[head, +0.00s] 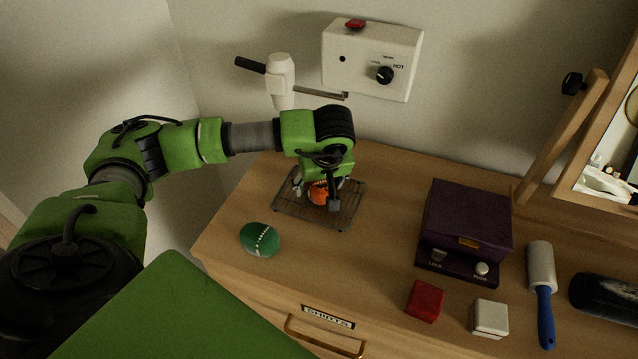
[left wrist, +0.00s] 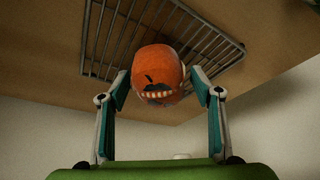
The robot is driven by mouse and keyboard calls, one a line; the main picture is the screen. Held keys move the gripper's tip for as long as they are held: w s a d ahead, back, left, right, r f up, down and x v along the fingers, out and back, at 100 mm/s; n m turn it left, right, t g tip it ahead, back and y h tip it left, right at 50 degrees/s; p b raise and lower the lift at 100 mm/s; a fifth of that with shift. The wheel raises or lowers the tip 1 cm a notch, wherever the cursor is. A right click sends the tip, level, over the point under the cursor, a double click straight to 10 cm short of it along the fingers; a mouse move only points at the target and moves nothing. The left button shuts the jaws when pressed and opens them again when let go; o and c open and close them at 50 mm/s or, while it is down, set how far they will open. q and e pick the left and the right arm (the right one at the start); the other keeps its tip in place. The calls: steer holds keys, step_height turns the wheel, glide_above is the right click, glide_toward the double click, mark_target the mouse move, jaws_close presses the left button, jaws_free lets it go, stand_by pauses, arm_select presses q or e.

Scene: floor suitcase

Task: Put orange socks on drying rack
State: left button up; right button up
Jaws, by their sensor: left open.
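The orange socks (head: 318,193) are a rolled orange bundle with a dark and white face-like pattern. In the head view they are at the wire drying rack (head: 345,218), on the dresser's back left part. The left wrist view shows the orange socks (left wrist: 157,75) against the rack's bars (left wrist: 108,40). My left gripper (head: 322,200) is over the rack, and its fingers (left wrist: 160,95) stand open on either side of the socks. I cannot tell whether a fingertip touches them. My right gripper is not in view.
A green oval bundle (head: 260,239) lies in front of the rack. A purple box (head: 467,225), a red cube (head: 425,301), a white cube (head: 489,318) and a lint roller (head: 542,285) are to the right. A wall-mounted dryer (head: 373,59) is behind. The dresser top between rack and purple box is clear.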

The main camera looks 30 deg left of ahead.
arm_select(q)
steer(key=shift+r, duration=0.2)
steer(key=shift+d+r, duration=0.1)
steer(key=shift+r, duration=0.15)
steer(key=b+v, duration=0.2)
steer(key=v, duration=0.9)
steer(key=shift+s+r, duration=0.2)
